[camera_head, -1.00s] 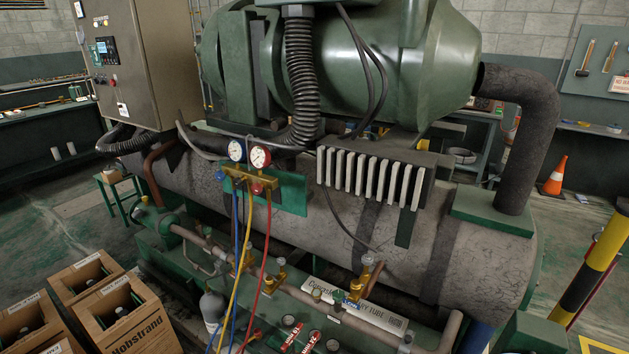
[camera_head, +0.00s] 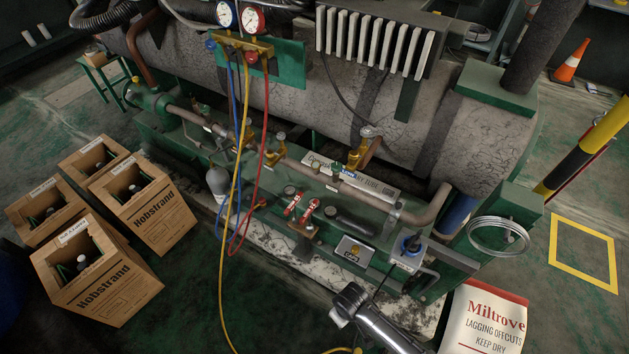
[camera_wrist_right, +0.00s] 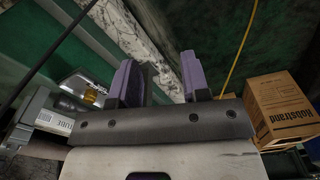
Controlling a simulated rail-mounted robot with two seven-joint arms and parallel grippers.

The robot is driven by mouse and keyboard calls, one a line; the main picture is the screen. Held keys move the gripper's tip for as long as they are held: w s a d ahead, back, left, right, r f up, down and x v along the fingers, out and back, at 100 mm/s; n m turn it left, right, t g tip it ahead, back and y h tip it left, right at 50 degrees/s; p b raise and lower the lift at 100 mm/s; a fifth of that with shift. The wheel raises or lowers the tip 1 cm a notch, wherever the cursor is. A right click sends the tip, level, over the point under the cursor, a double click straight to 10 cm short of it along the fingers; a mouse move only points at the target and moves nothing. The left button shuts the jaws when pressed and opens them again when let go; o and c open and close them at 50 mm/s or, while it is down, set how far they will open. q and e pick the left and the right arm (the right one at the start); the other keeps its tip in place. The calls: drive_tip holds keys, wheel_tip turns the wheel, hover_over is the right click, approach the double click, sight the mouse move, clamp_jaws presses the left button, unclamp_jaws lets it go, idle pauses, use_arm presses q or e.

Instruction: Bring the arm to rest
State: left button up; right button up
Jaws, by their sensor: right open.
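My right gripper (camera_wrist_right: 160,78) is open in the right wrist view, its two purple fingers apart with nothing held between them. Past the fingers are a pale, stained base edge (camera_wrist_right: 137,35) and dark green floor. A silver and dark jointed part at the bottom of the head view may be part of my right arm; its fingers cannot be made out there. My left gripper is not in view.
Cardboard boxes (camera_head: 100,275) stand on the floor at left. The gauge manifold (camera_head: 240,45) hangs from the chiller with blue, yellow (camera_head: 222,260) and red hoses. A Miltrove sack (camera_head: 487,318) stands front right. Open floor lies between boxes and machine.

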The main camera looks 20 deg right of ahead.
wheel_tip(320, 180, up, 26)
drive_tip(key=s+d+t+p, duration=0.2)
drive_tip(key=t+p, duration=0.3)
drive_tip(key=s+d+r+m+g+p, duration=0.1)
drive_tip(key=s+r+p, duration=0.2)
drive_tip(key=s, duration=0.3)
drive_tip(key=s+d+r+m+g+p, duration=0.1)
drive_tip(key=s+r+p, duration=0.15)
drive_tip(key=s, duration=0.45)
wheel_tip(320, 180, up, 37)
drive_tip(key=p, duration=3.8)
drive_tip(key=shift+w+r, duration=0.1)
